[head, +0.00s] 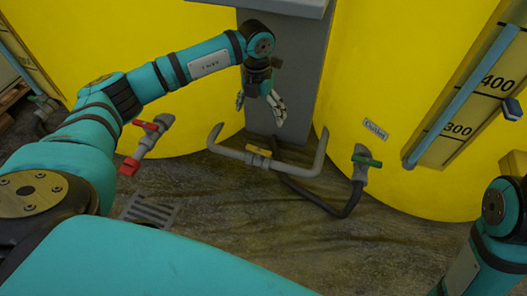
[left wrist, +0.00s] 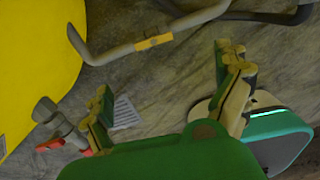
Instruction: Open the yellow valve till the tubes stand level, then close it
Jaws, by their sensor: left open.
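The yellow valve (head: 258,155) sits mid-way on a low grey pipe (head: 295,168) between the two yellow tanks. Its handle appears to lie along the pipe; it also shows at the top of the left wrist view (left wrist: 154,42). My left gripper (head: 260,112) is open and empty, above the pipe and apart from the valve. Its spread fingers (left wrist: 166,70) show in the left wrist view. The right tank's blue level tube (head: 470,90) runs beside marks 300 and 400. The left tank's scale (head: 28,48) is partly cut off, its level unreadable. My right arm's end is cut off at the right edge.
A red-handled valve (head: 148,135) juts from the left tank and a green-handled outlet valve (head: 365,165) from the right tank. A dark hose (head: 315,198) runs along the floor. A grey column (head: 285,80) stands behind my left gripper. A floor drain (head: 150,210) lies front left.

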